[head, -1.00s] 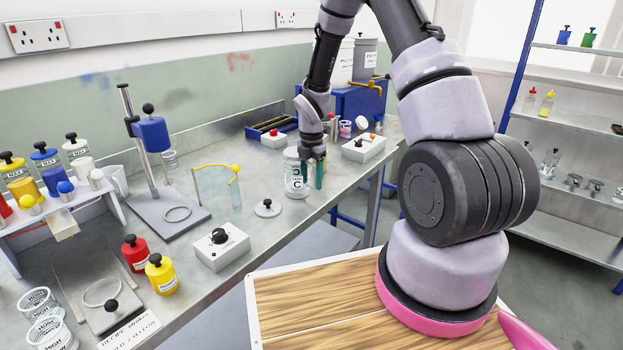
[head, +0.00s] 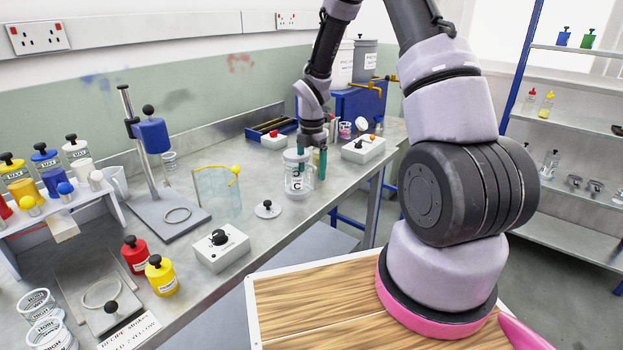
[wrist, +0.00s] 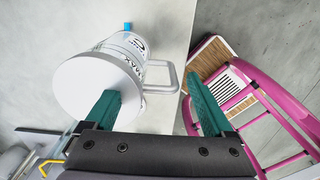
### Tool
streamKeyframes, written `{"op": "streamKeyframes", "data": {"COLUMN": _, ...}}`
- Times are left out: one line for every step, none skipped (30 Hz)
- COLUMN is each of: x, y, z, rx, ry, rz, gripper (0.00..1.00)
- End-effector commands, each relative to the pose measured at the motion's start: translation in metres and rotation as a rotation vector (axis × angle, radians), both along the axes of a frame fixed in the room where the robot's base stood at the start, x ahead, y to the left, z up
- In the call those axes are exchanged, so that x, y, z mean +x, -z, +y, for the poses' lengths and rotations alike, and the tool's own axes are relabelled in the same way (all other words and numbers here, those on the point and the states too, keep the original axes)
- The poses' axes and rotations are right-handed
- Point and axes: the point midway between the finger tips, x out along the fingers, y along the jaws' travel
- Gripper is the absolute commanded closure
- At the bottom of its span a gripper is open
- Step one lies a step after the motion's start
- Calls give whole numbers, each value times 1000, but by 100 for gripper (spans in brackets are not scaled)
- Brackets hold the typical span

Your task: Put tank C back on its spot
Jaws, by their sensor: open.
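Tank C (head: 294,184) is a clear container with a white top and a "C" label, standing upright on the bench near its front edge. In the wrist view, tank C (wrist: 88,88) shows its round white top and a side handle (wrist: 172,77). My gripper (head: 312,174) is open at the tank's right side. In the wrist view, the green fingers of my gripper (wrist: 153,108) are apart; the left one overlaps the tank's top and the handle lies between them in the picture. I cannot tell whether a finger touches the tank. I cannot make out its spot.
A lid with a black knob (head: 267,209) lies left of the tank. A clear panel with a yellow knob (head: 217,196) and a dispenser stand (head: 182,225) are farther left. A white button box (head: 363,149) is to the right. The bench edge is close by.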

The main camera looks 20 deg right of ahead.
Motion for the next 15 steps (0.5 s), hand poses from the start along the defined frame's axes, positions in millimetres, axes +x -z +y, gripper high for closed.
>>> {"op": "streamKeyframes", "data": {"x": 1, "y": -14, "z": 0, "rx": 1, "ry": 2, "rz": -5, "gripper": 13}}
{"op": "streamKeyframes", "data": {"x": 1, "y": -21, "z": 0, "rx": 1, "ry": 3, "rz": -5, "gripper": 13}}
{"op": "streamKeyframes", "data": {"x": 1, "y": -29, "z": -1, "rx": 1, "ry": 2, "rz": -4, "gripper": 13}}
{"op": "streamKeyframes", "data": {"x": 1, "y": -35, "z": -1, "rx": 1, "ry": 2, "rz": -4, "gripper": 13}}
{"op": "streamKeyframes", "data": {"x": 1, "y": -41, "z": 0, "rx": 0, "ry": 1, "rz": -5, "gripper": 13}}
{"op": "streamKeyframes", "data": {"x": 1, "y": -49, "z": 0, "rx": 1, "ry": 1, "rz": -4, "gripper": 13}}
{"op": "streamKeyframes", "data": {"x": 1, "y": -54, "z": 0, "rx": 0, "ry": 1, "rz": -4, "gripper": 13}}
{"op": "streamKeyframes", "data": {"x": 1, "y": -58, "z": -1, "rx": 0, "ry": 2, "rz": -4, "gripper": 13}}
{"op": "streamKeyframes", "data": {"x": 1, "y": -64, "z": -1, "rx": 0, "ry": 1, "rz": -2, "gripper": 13}}
{"op": "streamKeyframes", "data": {"x": 0, "y": -67, "z": -1, "rx": 0, "ry": 1, "rz": -1, "gripper": 13}}
{"op": "streamKeyframes", "data": {"x": 0, "y": -70, "z": 0, "rx": 0, "ry": 1, "rz": -2, "gripper": 13}}
{"op": "streamKeyframes", "data": {"x": 0, "y": -74, "z": 0, "rx": 0, "ry": 0, "rz": -2, "gripper": 13}}
{"op": "streamKeyframes", "data": {"x": 0, "y": -76, "z": 0, "rx": 1, "ry": 2, "rz": -1, "gripper": 13}}
{"op": "streamKeyframes", "data": {"x": 0, "y": -78, "z": 0, "rx": 0, "ry": 6, "rz": -1, "gripper": 13}}
{"op": "streamKeyframes", "data": {"x": -1, "y": -83, "z": 0, "rx": 0, "ry": 21, "rz": -6, "gripper": 13}}
